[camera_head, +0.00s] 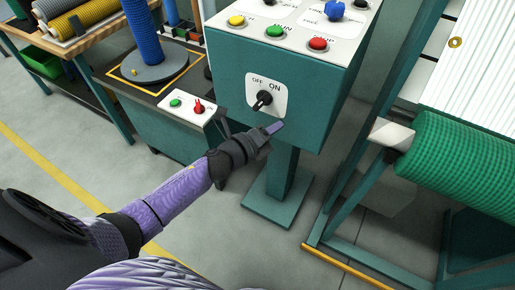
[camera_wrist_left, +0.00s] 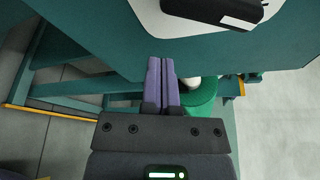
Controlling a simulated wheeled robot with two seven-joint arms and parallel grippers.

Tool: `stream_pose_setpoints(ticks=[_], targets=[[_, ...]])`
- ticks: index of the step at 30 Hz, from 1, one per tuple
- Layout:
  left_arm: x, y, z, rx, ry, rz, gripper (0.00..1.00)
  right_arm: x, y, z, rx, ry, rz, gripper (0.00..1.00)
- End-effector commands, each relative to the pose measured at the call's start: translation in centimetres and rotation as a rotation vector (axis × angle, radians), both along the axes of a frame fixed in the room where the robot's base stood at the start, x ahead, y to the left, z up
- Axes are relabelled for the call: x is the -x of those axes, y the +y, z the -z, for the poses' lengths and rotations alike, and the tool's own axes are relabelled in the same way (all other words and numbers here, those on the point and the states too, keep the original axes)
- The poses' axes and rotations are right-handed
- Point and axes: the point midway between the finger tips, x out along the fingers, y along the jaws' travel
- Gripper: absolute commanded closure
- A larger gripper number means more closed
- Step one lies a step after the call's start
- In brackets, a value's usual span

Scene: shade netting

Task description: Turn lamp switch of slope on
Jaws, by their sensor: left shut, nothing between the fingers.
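A black rotary switch (camera_head: 263,100) sits on a white plate marked OFF and ON, on the front face of the teal console box (camera_head: 228,80). I cannot tell for sure which mark its knob points at. The knob (camera_wrist_left: 215,10) also shows at the top of the left wrist view. My left gripper (camera_head: 274,128) is shut and empty, just below and slightly right of the switch plate, apart from the knob. Its two purple fingers (camera_wrist_left: 162,82) lie together in the wrist view. My right gripper is not in view.
The console's sloped top has yellow (camera_head: 236,20), green (camera_head: 275,31) and red (camera_head: 317,43) buttons and a blue knob (camera_head: 334,10). A green net roll (camera_head: 465,165) on a frame stands right. A bench with a blue spool (camera_head: 143,30) stands left. Open floor lies below.

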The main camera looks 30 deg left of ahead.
Motion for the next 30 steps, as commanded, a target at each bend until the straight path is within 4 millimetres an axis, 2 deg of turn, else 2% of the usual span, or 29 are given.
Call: stream_pose_setpoints(ticks=[4,9,13,18,30], targets=[[3.1,1.0,-0.9,0.0,0.003,0.0,1.0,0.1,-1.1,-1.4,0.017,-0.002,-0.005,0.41],[6.3,2.1,-1.5,0.0,0.003,0.0,1.0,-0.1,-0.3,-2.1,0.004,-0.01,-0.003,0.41],[8.1,2.7,-1.8,-0.001,0.002,-0.001,1.0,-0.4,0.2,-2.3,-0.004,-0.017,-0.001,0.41],[9.0,3.0,-1.9,0.0,0.001,0.0,1.0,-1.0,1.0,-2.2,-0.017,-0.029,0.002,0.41],[9.0,3.0,-1.9,-0.001,0.0,0.0,1.0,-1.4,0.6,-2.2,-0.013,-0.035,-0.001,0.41]])
